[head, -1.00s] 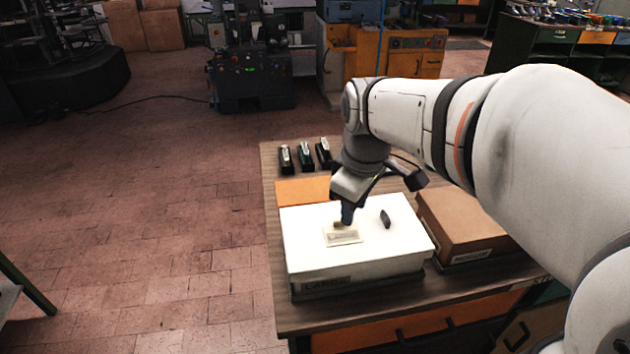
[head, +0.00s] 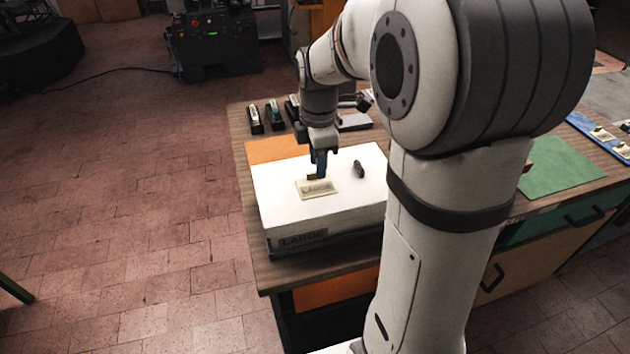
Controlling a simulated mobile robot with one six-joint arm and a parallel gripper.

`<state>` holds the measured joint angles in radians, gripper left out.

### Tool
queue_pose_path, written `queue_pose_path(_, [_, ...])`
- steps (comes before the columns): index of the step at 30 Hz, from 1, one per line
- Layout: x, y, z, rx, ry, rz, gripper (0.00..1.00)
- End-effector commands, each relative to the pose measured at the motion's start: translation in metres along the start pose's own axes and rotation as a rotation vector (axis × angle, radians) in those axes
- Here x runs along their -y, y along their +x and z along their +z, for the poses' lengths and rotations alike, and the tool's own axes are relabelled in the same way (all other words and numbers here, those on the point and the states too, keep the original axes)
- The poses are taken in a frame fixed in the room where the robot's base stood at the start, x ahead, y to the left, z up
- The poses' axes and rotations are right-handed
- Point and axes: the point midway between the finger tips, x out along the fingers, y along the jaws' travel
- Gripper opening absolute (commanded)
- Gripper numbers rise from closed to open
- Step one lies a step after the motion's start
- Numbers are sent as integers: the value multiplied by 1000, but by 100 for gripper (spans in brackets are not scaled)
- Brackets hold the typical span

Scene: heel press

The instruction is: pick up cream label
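A cream label (head: 318,190) with dark lettering that seems to read LARGE is at the top of a white box (head: 282,208). I cannot tell whether it lies flat on the lid or is just above it. My gripper (head: 316,177) points down at the label's far edge, where a small brown piece shows by the fingertips. The fingers are small and partly hidden, so I cannot tell whether they are closed on it. A small dark object (head: 358,169) lies on the lid, right of the gripper.
The white box stands on a wooden workbench (head: 239,150). An orange sheet (head: 278,149) lies behind it, with several dark stamp-like tools (head: 274,115) beyond. A green mat (head: 560,166) lies at right. My arm hides much of the bench's middle.

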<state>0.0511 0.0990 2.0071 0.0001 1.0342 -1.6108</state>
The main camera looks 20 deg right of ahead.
Motion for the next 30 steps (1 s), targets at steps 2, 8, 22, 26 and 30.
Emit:
queue_pose_path(2, [0,10,0,0,0,-2,33])
queue_pose_path(8, [0,19,0,0,1,1,33])
queue_pose_path(22, [0,18,0,0,1,2,6])
queue_pose_path(26, [0,18,0,0,1,2,0])
queue_pose_path(30, [0,18,0,0,1,2,0])
